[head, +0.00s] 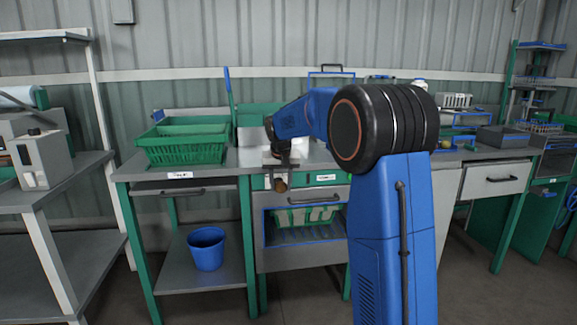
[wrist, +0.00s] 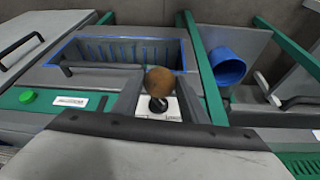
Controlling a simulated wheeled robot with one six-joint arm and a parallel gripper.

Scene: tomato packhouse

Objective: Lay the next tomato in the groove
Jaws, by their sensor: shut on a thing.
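I cannot make out the groove in either view; my arm covers part of the bench top.
Green crates (head: 182,154) stand on the bench at left. A blue bucket (head: 206,255) sits on the shelf below; it also shows in the wrist view (wrist: 227,70). A blue-rimmed open drawer (head: 275,237) is under the gripper. A green button (wrist: 27,96) is on the bench front.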

